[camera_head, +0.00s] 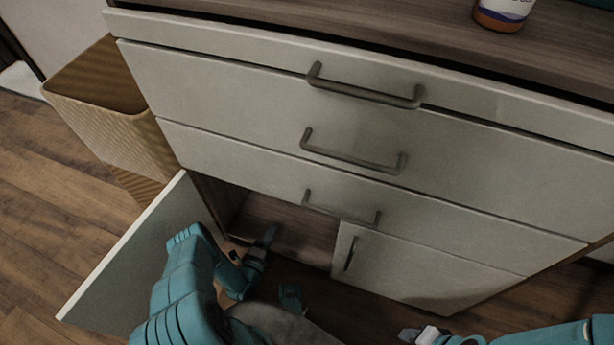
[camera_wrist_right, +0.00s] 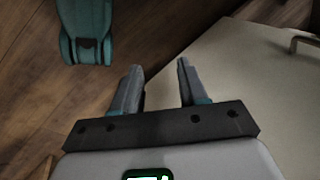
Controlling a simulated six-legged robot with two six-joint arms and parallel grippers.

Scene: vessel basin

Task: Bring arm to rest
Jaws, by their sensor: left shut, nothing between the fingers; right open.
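My left arm reaches in from the bottom left in the head view. Its dark gripper (camera_head: 268,236) is shut and empty, at the opening of the lower left compartment (camera_head: 290,240). My right gripper (camera_head: 408,334) shows only in part at the bottom of the head view, in front of the closed lower right door (camera_head: 395,270). In the right wrist view my right gripper (camera_wrist_right: 158,76) is open, with its two fingers apart and nothing between them. A pale cabinet panel lies beyond its right finger.
The lower left cabinet door (camera_head: 125,265) stands open beside my left arm. Drawers with bar handles (camera_head: 365,92) are above. A tan woven bin (camera_head: 110,105) stands left of the cabinet. A bottle (camera_head: 502,12) is on the countertop. Wooden floor (camera_head: 50,190) is clear at left.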

